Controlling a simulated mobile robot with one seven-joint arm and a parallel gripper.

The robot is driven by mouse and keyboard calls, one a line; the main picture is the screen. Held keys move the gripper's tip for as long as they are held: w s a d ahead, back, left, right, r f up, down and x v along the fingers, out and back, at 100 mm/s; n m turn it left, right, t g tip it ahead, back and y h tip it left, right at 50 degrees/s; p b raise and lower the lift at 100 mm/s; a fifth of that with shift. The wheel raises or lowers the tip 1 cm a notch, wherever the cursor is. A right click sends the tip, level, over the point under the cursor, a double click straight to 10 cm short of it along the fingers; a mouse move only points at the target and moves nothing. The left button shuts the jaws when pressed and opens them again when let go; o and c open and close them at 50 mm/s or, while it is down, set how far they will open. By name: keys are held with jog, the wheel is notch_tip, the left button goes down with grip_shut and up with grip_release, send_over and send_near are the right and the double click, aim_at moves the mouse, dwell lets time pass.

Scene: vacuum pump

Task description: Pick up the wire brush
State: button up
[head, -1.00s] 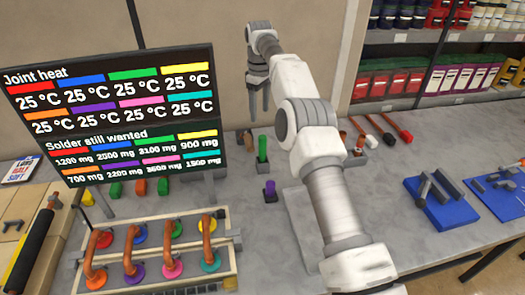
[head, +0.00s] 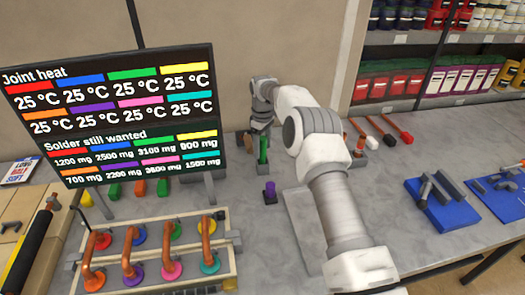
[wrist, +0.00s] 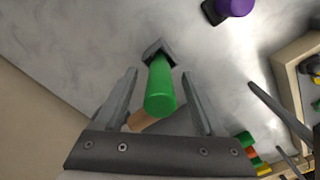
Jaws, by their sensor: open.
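A green upright handle (head: 263,149) with a dark square foot stands on the grey worktop, right of the display. It may be the wire brush; no bristles show. In the wrist view the same green handle (wrist: 160,88) lies between the two fingers of my gripper (wrist: 159,76), with a gap on each side. A tan piece shows partly behind it. In the head view my gripper (head: 261,128) points down over the handle's top, open and holding nothing. A similar purple-topped piece (head: 270,189) stands nearer the front.
A display panel (head: 110,112) stands at left, behind a tray of copper pipe bends (head: 150,270). Long-handled tools with white, black and red heads (head: 380,132) lie at the back right. Blue mats (head: 440,212) hold parts at right. The worktop around the purple piece is mostly clear.

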notch_tip(320, 180, down, 2)
grip_shut()
dwell(0.5)
